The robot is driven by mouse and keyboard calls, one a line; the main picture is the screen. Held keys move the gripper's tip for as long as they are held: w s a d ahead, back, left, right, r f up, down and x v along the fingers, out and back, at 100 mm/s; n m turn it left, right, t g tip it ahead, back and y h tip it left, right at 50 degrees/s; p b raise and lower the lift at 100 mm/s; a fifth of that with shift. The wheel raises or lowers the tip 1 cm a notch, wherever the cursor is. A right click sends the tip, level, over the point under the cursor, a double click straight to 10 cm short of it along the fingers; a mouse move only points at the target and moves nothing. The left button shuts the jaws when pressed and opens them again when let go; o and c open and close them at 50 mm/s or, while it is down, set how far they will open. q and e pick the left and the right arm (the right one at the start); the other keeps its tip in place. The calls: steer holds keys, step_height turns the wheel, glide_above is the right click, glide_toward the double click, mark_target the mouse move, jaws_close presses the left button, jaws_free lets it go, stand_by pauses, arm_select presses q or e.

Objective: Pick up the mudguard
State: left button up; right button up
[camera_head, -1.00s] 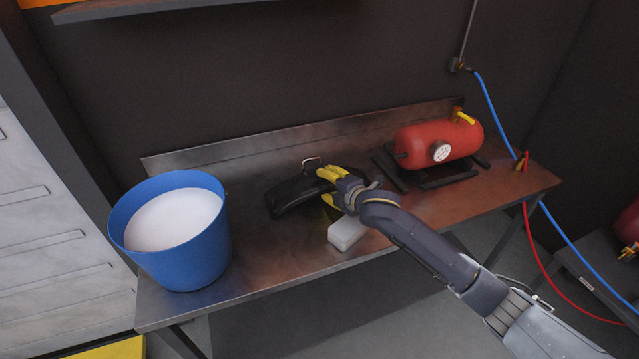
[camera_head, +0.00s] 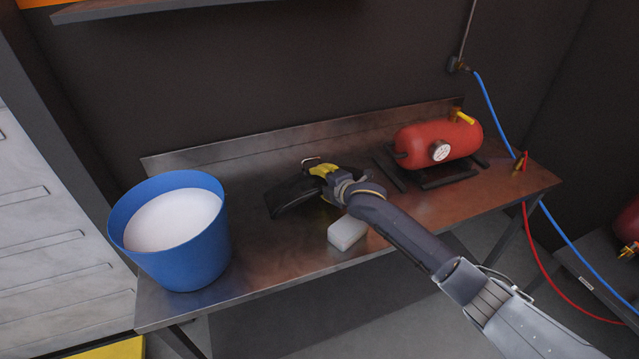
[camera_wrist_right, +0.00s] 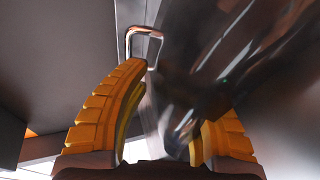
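The mudguard (camera_head: 288,197) is a glossy black curved piece with a metal wire loop. It lies on the metal workbench (camera_head: 262,255) between the blue bucket and the red tank. My right gripper (camera_head: 318,184) is at its right end, with yellow fingers. In the right wrist view, the mudguard (camera_wrist_right: 205,75) passes between the fingers (camera_wrist_right: 170,100) and hides much of the right one. A gap shows beside the lower left finger, so the gripper looks open around the mudguard. The left gripper is not in view.
A blue bucket (camera_head: 190,255) with white contents stands at the bench's left end. A white block (camera_head: 347,233) lies at the front edge below my right arm. A red tank (camera_head: 455,142) with a gauge stands at the back right. A shelf (camera_head: 170,8) hangs above.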

jaws_close()
stand_by(0.3)
